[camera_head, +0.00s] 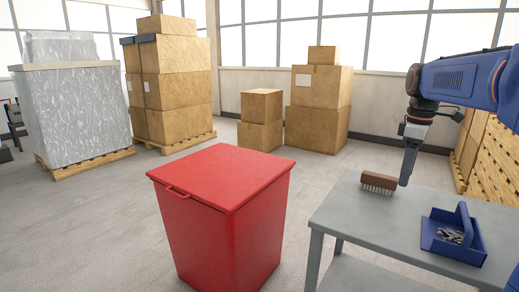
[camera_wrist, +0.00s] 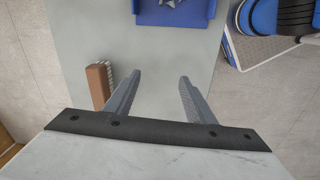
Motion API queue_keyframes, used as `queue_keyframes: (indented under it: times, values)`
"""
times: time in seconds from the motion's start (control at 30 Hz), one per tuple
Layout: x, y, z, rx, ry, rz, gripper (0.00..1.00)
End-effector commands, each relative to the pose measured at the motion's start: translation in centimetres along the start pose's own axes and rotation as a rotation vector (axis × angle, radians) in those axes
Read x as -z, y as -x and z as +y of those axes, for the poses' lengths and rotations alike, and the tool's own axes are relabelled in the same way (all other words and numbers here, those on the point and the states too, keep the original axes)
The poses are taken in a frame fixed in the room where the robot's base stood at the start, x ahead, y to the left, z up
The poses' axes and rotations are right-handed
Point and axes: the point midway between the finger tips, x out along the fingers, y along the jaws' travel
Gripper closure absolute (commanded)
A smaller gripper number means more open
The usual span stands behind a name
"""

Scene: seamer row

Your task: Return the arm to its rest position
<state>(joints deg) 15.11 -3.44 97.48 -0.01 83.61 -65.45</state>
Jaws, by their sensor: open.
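My blue arm (camera_head: 455,80) reaches in from the right in the head view, with my gripper (camera_head: 404,181) pointing down at the grey table (camera_head: 345,205). In the wrist view my gripper (camera_wrist: 158,82) shows two grey fingers spread apart with nothing between them. A brown brush (camera_head: 379,182) with bristles lies on the table, just left of the gripper in the head view. In the wrist view the brush (camera_wrist: 98,85) is left of the fingers and outside them. I cannot tell how high the fingertips are above the table.
A blue tote (camera_head: 436,252) holding small metal pieces stands on the table, right of the gripper. A red lidded bin (camera_head: 222,205) stands on the floor left of the table. Stacked cardboard boxes (camera_head: 318,87) and a wrapped pallet load (camera_head: 75,108) stand behind. Floor between is open.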

Motion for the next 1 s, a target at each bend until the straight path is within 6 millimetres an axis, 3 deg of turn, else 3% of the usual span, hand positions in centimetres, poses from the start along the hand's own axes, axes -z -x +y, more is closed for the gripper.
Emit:
queue_keyframes:
  times: [0.27,0.47,0.77,1.0]
  values:
    - [-0.3,-0.6,-5.0,-0.045,-0.118,0.028,0.50]
    - [-1.1,-2.2,-10.9,-0.093,-0.266,0.074,0.50]
    - [-3.2,-6.3,-19.4,-0.144,-0.502,0.169,0.50]
    - [-5.3,-10.9,-25.4,-0.161,-0.688,0.260,0.50]
